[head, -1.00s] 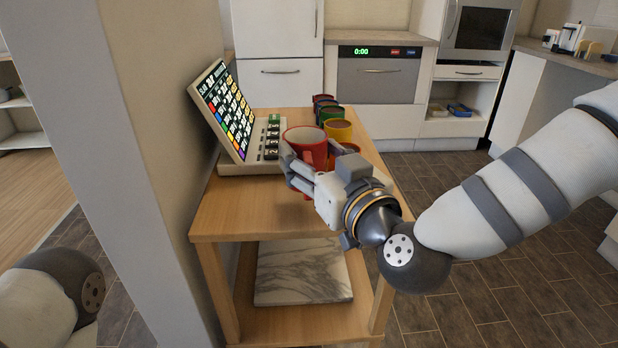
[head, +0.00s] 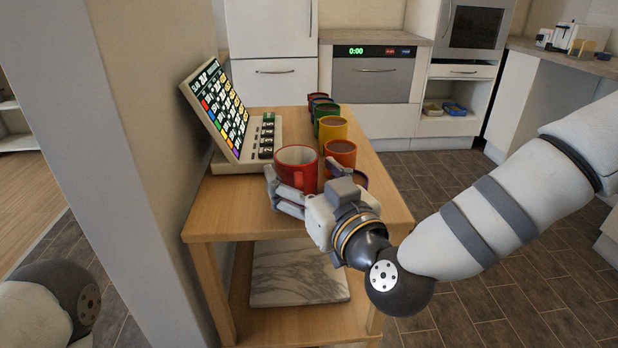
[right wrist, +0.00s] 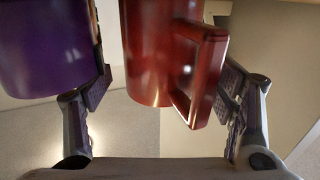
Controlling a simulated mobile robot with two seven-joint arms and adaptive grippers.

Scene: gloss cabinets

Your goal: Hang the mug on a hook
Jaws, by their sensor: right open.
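A red mug (head: 296,158) appears to stand upright on the wooden table, its handle on the side facing my gripper. My right gripper (head: 298,188) is open, with its fingers around the mug's lower part. In the right wrist view, the red mug (right wrist: 150,60) and its handle lie between the spread fingers, with a gap at each side. A purple mug (right wrist: 40,50) is just outside the finger at the left of that view. In the head view, the purple mug (head: 358,179) is mostly hidden behind my gripper. My left gripper is out of view. No hook shows.
Several mugs run back along the table (head: 225,215), including orange (head: 340,153), yellow (head: 332,129) and green ones (head: 326,112). A tilted display device (head: 217,107) stands left of them. A wall edge (head: 120,150) is close at left. A marble slab (head: 297,272) lies on the lower shelf.

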